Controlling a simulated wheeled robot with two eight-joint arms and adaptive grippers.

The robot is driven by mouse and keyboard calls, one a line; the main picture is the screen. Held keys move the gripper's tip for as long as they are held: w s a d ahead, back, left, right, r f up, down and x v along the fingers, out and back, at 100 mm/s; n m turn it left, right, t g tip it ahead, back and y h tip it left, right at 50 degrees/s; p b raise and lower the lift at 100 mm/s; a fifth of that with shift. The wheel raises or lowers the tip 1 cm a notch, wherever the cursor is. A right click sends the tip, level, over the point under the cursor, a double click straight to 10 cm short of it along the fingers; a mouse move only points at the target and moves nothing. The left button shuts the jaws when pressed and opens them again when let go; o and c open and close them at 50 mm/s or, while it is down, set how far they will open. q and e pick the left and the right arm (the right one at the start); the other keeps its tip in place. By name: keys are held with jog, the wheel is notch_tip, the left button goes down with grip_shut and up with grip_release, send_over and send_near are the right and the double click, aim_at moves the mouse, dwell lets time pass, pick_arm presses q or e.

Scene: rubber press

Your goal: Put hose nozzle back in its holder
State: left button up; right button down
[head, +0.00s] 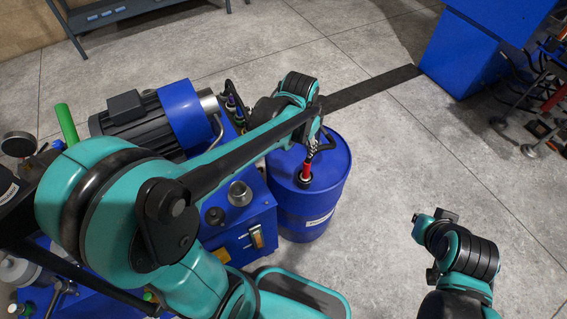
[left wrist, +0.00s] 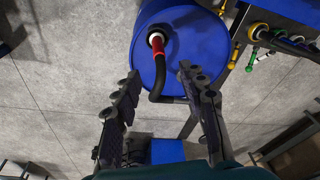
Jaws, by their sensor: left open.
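The hose nozzle has a red sleeve (head: 308,166) and a black hose. It stands at a dark fitting on top of the blue drum (head: 318,200). In the left wrist view the red sleeve (left wrist: 159,48) meets a white ring on the drum's top (left wrist: 205,45), and the hose bends down from it. Whether the nozzle is fully seated cannot be told. My left gripper (head: 315,142) is above the drum, its fingers mostly hidden by the arm in the head view. In the left wrist view the left gripper (left wrist: 157,75) is open, its fingers apart on either side of the hose, with nothing clamped.
A blue machine with a motor (head: 125,118) stands left of the drum under my left arm. A blue cabinet (head: 470,45) and a rack (head: 550,90) are at the upper right. The concrete floor right of the drum is clear. My right arm shows at lower right.

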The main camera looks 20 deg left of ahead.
pick_arm(q)
jog(key=s+a+r+n+t, duration=0.1)
jog(key=s+r+t, duration=0.1)
jog(key=s, duration=0.4)
jog(key=s+r+n+t, duration=0.1)
jog(key=s+r+t, duration=0.1)
jog(key=s, duration=0.4)
jog(key=shift+s+a+r+n+t, duration=0.2)
jog(key=shift+a+r+n+t, duration=0.2)
jog(key=shift+t, duration=0.2)
jog(key=shift+a+f, duration=0.1)
